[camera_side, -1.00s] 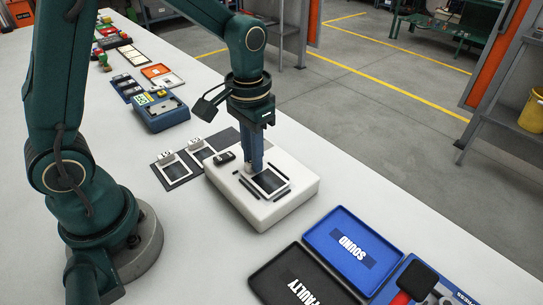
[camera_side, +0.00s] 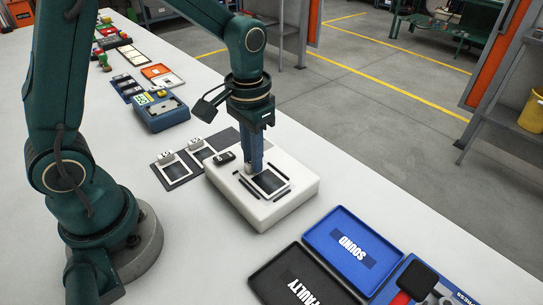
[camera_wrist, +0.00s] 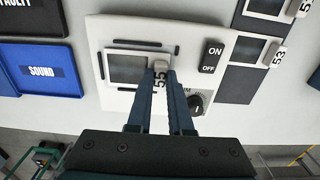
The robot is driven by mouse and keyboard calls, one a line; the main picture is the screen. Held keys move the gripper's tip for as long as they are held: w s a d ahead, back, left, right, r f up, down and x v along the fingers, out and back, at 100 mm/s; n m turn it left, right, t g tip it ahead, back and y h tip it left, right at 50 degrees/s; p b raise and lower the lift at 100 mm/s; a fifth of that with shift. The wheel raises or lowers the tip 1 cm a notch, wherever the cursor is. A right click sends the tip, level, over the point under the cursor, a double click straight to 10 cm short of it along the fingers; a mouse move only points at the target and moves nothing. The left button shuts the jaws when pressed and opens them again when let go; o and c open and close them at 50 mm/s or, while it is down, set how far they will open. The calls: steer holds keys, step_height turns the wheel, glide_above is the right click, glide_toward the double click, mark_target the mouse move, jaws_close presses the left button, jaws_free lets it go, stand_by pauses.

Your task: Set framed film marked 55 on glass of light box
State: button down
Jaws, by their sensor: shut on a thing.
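The framed film marked 55 (camera_wrist: 126,69) has a white frame, a dark picture and a tab with the number. It also shows in the side view (camera_side: 268,182). It lies flat at the glass of the white light box (camera_side: 262,213), among the dark strips; I cannot tell whether it touches the glass. The box also shows in the wrist view (camera_wrist: 98,28). My gripper (camera_wrist: 161,72) is shut on the film's tab, fingers pointing down over the box in the side view (camera_side: 254,168). The fingers hide part of the tab, and the film covers the glass.
The box carries an ON/OFF switch (camera_wrist: 212,54) and a dark knob (camera_wrist: 196,103). Other framed films (camera_side: 173,169) lie on a dark mat beside it, one marked 53 (camera_wrist: 254,49). A blue SOUND tray (camera_side: 381,262) and black FAULTY tray (camera_side: 272,281) stand in front.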

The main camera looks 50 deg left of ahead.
steer(key=c, duration=0.7)
jaws_free()
steer(key=shift+c, duration=0.2)
steer(key=shift+r, duration=3.5)
